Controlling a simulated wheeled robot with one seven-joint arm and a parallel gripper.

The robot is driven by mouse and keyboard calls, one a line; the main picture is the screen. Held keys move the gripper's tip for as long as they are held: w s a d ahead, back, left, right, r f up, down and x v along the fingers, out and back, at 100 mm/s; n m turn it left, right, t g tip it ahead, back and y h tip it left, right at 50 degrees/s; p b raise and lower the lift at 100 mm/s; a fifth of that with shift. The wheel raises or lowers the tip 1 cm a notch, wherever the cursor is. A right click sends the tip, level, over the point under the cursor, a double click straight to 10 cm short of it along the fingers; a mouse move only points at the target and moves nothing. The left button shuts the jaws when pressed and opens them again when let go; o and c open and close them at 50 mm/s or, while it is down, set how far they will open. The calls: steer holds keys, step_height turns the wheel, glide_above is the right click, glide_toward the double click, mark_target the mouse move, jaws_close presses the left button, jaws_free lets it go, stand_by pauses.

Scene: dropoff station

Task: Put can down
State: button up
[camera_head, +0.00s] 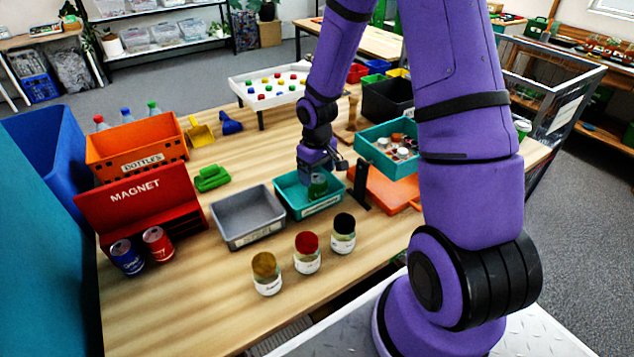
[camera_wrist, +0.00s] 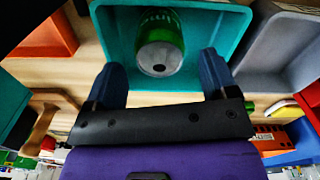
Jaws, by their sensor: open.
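A green can (camera_head: 318,186) stands in the teal tray (camera_head: 290,204) in the middle of the table. In the wrist view the can (camera_wrist: 160,45) shows its silver end with a dark opening, inside the teal tray (camera_wrist: 236,20). My gripper (camera_head: 318,168) is over the tray, right at the can. In the wrist view the two blue fingers of my gripper (camera_wrist: 163,80) are spread apart, and the can lies ahead of them, between their lines.
A grey tray (camera_head: 247,228) stands left of the teal tray, with several jars such as the red-lidded jar (camera_head: 307,253) in front. A black upright post (camera_head: 361,187) and a teal bin (camera_head: 388,165) are close on the right. A red MAGNET box (camera_head: 150,205) and two cans stand left.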

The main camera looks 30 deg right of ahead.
step_height(320, 180, up, 16)
steer(key=s+a+t+h, duration=0.1)
steer(key=s, duration=0.2)
steer(key=s+a+r+m+t, duration=0.1)
steer(key=s+a+r+t, duration=0.1)
steer(key=s+r, duration=0.7)
steer(key=s+a+r+m+t+y, duration=0.1)
steer(key=s+a+r+t, duration=0.1)
steer(key=s+r, duration=0.7)
steer(key=s, duration=0.3)
steer(key=shift+a+m, duration=0.3)
steer(key=shift+a, duration=0.1)
steer(key=shift+r, duration=0.1)
